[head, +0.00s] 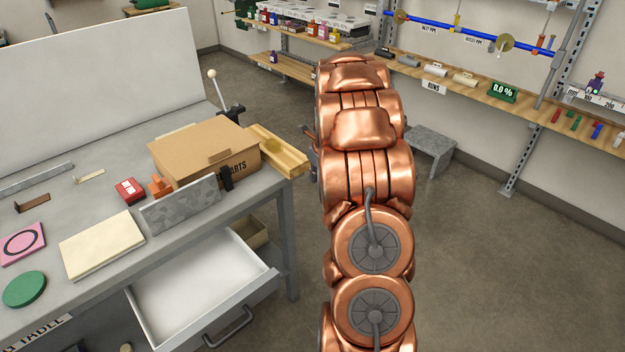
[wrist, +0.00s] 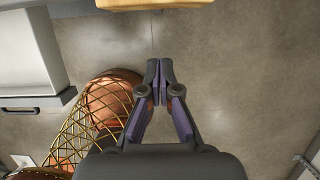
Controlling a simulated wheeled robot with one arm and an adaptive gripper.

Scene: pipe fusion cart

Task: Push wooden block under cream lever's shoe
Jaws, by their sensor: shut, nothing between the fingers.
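A lever with a cream ball knob (head: 212,74) stands at the back right of the grey table, leaning by a dark clamp-like base (head: 234,113). Its shoe cannot be made out. A pale wooden piece (head: 278,151) lies at the table's right end, beside the cardboard box, and reaches past the edge; I cannot tell if it is the block. A wooden edge (wrist: 155,3) also shows at the top of the wrist view. My gripper (wrist: 159,72) is shut and empty, over bare floor in the wrist view. In the head view my copper arm mostly hides it.
The cardboard box (head: 205,158), a grey plate (head: 180,205), a cream slab (head: 103,244) and a red box (head: 130,190) are on the table (head: 75,205). An open drawer (head: 205,290) juts out in front. A grey stool (head: 430,146) stands behind my arm. The floor at right is clear.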

